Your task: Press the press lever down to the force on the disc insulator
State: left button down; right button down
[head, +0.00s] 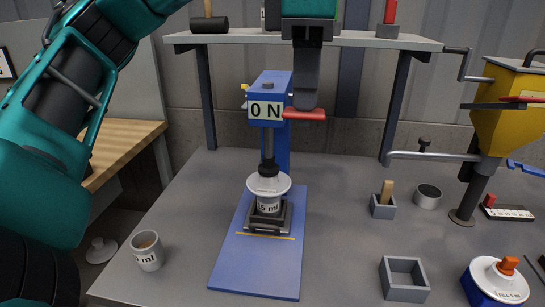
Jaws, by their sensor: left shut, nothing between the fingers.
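The blue press (281,155) stands on the table with a display reading 0 N (266,110). Its dark ram comes down onto a white disc insulator (268,186), which sits upright in a dark square holder (254,221) on the blue base plate. The red-ended press lever (318,115) sticks out to the right of the press head. My left gripper (304,102) points down, shut and empty, with its tips right above the red lever end. My right gripper is not in view.
A shelf (390,43) spans behind the press. A labelled cup (147,256) stands at the table's left edge. To the right are grey square boxes (387,293), a round tin (427,196), a yellow hopper (500,112) and a white disc with an orange knob (497,283).

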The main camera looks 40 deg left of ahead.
pick_arm(q)
jog(key=shift+f, duration=0.15)
jog(key=shift+f, duration=0.2)
jog(key=shift+s+f, duration=0.1)
jog(key=shift+f, duration=0.2)
dwell(0.4)
jog(key=shift+s+d+f, duration=0.1)
jog(key=shift+s+f, duration=0.05)
jog(key=shift+f, duration=0.55)
dwell(0.7)
jog(key=shift+f, duration=0.25)
jog(key=shift+s+d+f+b, duration=0.1)
jog(key=shift+f+b, duration=0.45)
jog(key=shift+f, duration=0.5)
dwell(0.9)
